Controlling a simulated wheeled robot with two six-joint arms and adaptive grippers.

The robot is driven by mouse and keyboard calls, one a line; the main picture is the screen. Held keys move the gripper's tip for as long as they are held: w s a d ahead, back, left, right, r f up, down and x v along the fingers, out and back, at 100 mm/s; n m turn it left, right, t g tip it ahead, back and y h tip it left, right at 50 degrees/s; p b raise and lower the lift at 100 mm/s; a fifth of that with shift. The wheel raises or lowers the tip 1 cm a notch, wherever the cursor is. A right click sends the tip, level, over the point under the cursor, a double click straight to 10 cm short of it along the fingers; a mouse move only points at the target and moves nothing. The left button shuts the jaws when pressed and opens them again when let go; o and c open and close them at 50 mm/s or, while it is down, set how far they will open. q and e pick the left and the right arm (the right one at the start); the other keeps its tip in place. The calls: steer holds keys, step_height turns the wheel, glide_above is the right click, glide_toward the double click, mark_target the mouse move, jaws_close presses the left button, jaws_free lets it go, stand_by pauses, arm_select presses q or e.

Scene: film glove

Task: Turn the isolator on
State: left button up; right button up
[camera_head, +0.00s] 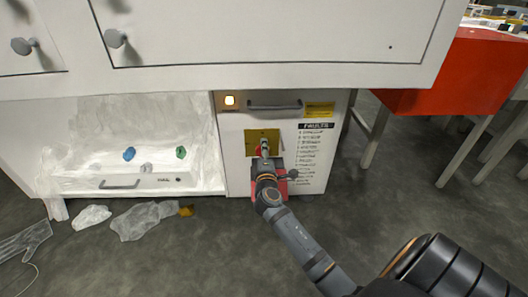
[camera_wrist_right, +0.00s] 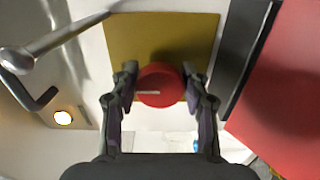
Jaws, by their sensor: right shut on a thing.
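The isolator is a round red knob (camera_wrist_right: 160,99) with a pale line mark, on a yellow plate (camera_wrist_right: 120,33). In the right wrist view the mark lies about level across the picture. In the head view the yellow plate (camera_head: 251,137) is on the front of a white cabinet, and my gripper hides the knob. My right gripper (camera_wrist_right: 160,75) has one finger on each side of the knob and is shut on it. In the head view the right gripper (camera_head: 264,148) is at the plate. My left gripper is not in view.
An open film-lined compartment (camera_head: 85,125) is at left, with crumpled film (camera_head: 145,220) on the floor.

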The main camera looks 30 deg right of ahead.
steer(key=o, duration=1.1)
steer(key=shift+o, duration=0.2)
steer(key=v, duration=1.2)
steer(key=shift+d, duration=0.1)
